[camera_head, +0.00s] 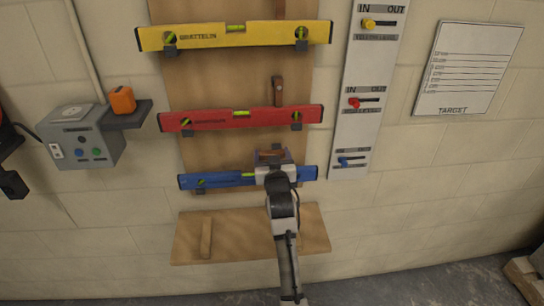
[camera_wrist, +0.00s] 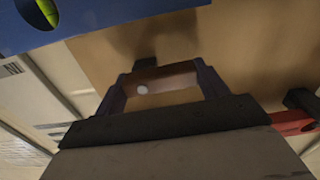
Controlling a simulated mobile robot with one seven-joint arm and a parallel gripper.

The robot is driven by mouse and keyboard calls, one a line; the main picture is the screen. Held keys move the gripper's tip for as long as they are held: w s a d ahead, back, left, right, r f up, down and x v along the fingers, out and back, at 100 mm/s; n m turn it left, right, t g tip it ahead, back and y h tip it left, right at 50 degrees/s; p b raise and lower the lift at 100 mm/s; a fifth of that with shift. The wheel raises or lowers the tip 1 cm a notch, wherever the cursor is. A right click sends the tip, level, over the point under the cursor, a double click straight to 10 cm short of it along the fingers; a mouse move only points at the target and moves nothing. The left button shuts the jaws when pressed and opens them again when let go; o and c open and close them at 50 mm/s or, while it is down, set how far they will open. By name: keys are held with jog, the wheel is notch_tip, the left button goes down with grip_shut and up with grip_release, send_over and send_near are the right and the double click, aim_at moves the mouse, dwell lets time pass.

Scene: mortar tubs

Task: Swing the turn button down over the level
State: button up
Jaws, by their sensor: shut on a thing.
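The blue level (camera_head: 222,181) lies lowest of three on the wooden board, its middle right part hidden by my gripper and arm. My gripper (camera_head: 271,155) is just above it, at a brown wooden turn button (camera_head: 271,153). In the wrist view, my gripper (camera_wrist: 162,85) is shut on the turn button (camera_wrist: 175,80), a finger at each end. The button lies crosswise between the fingers, and a pale round screw head shows on it. A corner of the blue level (camera_wrist: 85,15) shows top left, apart from the button.
The red level (camera_head: 200,121) and yellow level (camera_head: 210,36) sit higher, on dark brackets. Another turn button (camera_head: 278,88) stands upright above the red level. An IN/OUT panel (camera_head: 360,110) with coloured sliders is at right. A wooden shelf (camera_head: 235,240) juts out below.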

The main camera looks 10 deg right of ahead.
jog(key=shift+f+n+b, duration=0.4)
jog(key=shift+n+b, duration=0.3)
jog(key=shift+b, duration=0.3)
jog(key=shift+r+n+b, duration=0.1)
jog(key=shift+n+b, duration=0.4)
jog(key=shift+n, duration=0.1)
jog(key=o, duration=1)
jog(key=shift+s+b, duration=2.2)
jog(key=shift+s, duration=4.7)
